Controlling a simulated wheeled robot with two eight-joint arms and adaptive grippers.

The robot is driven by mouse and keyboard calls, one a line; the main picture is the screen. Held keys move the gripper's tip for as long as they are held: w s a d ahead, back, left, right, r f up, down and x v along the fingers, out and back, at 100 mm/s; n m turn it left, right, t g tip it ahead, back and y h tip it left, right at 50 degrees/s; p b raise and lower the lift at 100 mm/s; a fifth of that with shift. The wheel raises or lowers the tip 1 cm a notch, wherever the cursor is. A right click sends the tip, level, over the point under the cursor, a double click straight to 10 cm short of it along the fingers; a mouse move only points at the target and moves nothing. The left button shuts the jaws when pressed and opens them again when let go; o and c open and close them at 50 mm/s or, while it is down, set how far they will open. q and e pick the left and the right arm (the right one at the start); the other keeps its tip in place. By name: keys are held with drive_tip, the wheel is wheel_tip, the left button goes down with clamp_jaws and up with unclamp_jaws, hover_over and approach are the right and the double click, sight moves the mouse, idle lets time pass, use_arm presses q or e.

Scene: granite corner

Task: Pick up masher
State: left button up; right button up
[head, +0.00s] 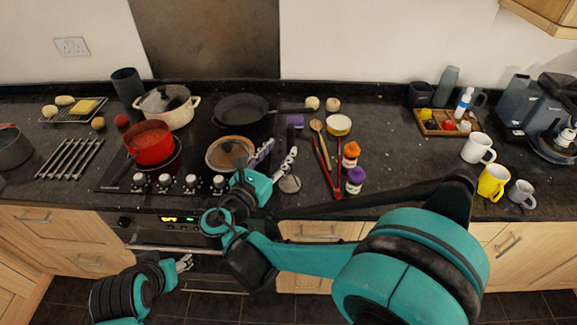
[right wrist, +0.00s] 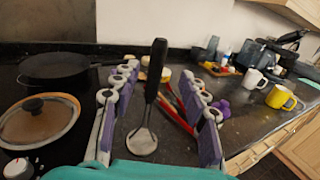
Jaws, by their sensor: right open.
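The masher stands out in the right wrist view, with a long black handle and a round grey metal head (right wrist: 141,142). In the head view its round head (head: 290,184) shows on the dark counter, while its handle is mostly hidden by my right gripper. My right gripper (head: 276,157) is open above the counter, right of the lidded pan. In the right wrist view its purple-padded fingers (right wrist: 160,74) stand on either side of the masher, with gaps visible on both sides. My left gripper (head: 185,263) is low, in front of the oven, away from the masher; its jaws are too small to read.
A pan with a glass lid (head: 229,152) and a black frying pan (head: 241,110) sit left of the gripper.

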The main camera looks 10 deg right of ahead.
sight(289, 136)
drive_tip(key=x, duration=0.2)
drive_tip(key=b+x, duration=0.1)
drive_tip(key=x, duration=0.1)
drive_tip(key=b+x, duration=0.1)
drive_tip(key=x, duration=0.1)
drive_tip(key=shift+w+d+r, duration=0.15)
drive_tip(key=shift+w+r, duration=0.2)
drive_tip(key=shift+w+d, duration=0.2)
drive_tip(key=shift+w, duration=0.15)
drive_tip(key=shift+r, duration=0.1)
drive_tip(key=shift+c, duration=0.3)
clamp_jaws()
